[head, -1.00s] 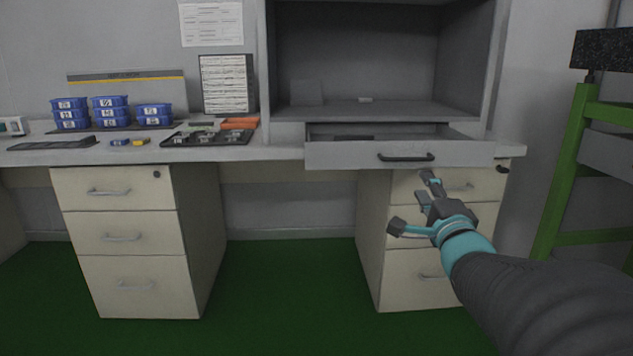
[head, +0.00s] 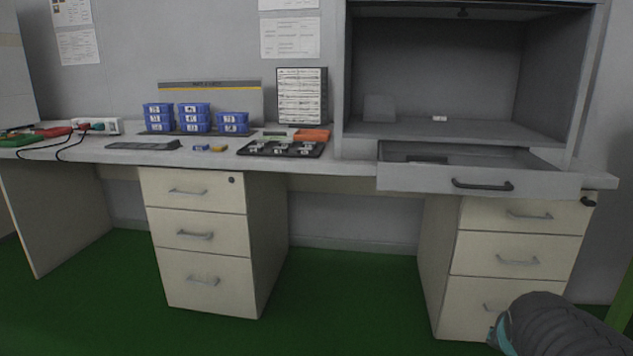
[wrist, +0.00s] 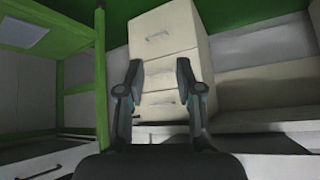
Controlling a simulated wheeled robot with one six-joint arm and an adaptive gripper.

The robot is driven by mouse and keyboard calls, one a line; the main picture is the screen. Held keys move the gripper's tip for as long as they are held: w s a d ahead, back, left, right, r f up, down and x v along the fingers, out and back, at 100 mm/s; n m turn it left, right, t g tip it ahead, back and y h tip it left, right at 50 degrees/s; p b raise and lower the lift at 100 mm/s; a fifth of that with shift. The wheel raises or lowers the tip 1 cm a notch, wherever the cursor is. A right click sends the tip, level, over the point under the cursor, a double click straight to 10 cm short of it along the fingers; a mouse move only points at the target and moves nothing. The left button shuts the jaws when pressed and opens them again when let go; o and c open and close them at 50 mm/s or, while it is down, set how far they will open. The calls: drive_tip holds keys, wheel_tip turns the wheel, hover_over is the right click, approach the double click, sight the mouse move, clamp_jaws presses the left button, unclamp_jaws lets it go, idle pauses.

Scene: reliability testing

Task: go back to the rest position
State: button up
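My gripper (wrist: 157,75) shows in the wrist view with its two dark fingers spread apart and nothing between them. Behind the fingers in that view is a cream drawer cabinet (wrist: 155,60), seen at an odd angle. In the head view only part of my arm shows at the bottom right corner, and the gripper itself is out of that picture. The grey drawer (head: 450,180) under the open grey cabinet (head: 445,80) is pulled out, with its dark handle (head: 482,185) at the front. My arm is apart from it.
A long bench (head: 330,165) carries blue bins (head: 195,118), a black tray with small parts (head: 281,149) and a power strip (head: 97,126). Cream drawer units (head: 197,235) stand below. The green floor (head: 345,290) between them is clear. A green frame (wrist: 100,70) stands left in the wrist view.

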drive_tip(key=s+a+r+n+y+p, duration=0.1)
drive_tip(key=s+a+r+n+p, duration=0.1)
drive_tip(key=a, duration=0.3)
drive_tip(key=s+a+r+n+y+p, duration=0.1)
drive_tip(key=s+a+r+n+p, duration=0.1)
drive_tip(key=a, duration=0.4)
drive_tip(key=s+a+r+n+g+y+p, duration=0.1)
drive_tip(key=s+a+r+n+y+p, duration=0.1)
drive_tip(key=s+a+r+n, duration=0.1)
drive_tip(key=s+a+r, duration=0.1)
drive_tip(key=s+a, duration=0.1)
drive_tip(key=a, duration=0.1)
drive_tip(key=shift+s, duration=0.3)
